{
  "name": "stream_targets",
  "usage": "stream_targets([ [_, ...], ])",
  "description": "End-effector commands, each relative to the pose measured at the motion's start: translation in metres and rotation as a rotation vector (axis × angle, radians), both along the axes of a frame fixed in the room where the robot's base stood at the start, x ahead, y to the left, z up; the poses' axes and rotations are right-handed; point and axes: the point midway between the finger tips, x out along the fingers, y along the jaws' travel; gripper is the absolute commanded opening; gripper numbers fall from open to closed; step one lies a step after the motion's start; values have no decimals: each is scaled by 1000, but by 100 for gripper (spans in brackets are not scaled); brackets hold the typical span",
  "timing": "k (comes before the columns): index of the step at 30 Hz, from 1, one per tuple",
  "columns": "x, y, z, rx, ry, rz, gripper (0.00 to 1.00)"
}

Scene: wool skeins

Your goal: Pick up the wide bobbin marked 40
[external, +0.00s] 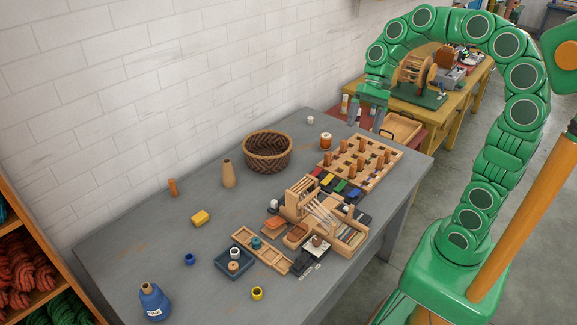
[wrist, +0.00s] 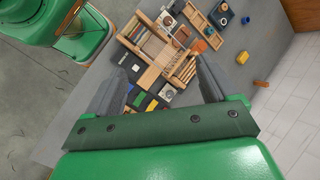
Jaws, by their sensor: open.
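No number 40 is legible in either view, so I cannot tell which bobbin bears it. Small bobbin-like pieces stand on the grey table (external: 130,245): a blue one (external: 189,259), a yellow one (external: 257,294), an orange-banded one (external: 326,140) and a small white one (external: 310,120). A dark blue tray (external: 222,266) holds pale and dark pieces, with a teal piece (external: 256,243) beside it. My gripper (external: 368,112) is open and empty, raised above the table's far right end. In the wrist view its two grey fingers (wrist: 165,66) are spread apart, with the wooden loom between and beyond them.
A wooden loom (external: 345,236), a pegged board (external: 376,165) and coloured blocks crowd the table's right half. The table's left part is mostly clear beside the brick wall.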

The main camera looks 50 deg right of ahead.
Motion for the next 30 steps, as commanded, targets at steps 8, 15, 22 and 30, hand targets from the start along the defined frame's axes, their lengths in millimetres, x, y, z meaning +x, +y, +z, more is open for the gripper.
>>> stream_targets([
  [8,70,-19,9,134,64,-204,86],
  [15,128,-50,13,249,128,-382,86],
  [22,180,-91,11,358,190,-555,86],
  [30,233,-153,1,482,264,-757,86],
])
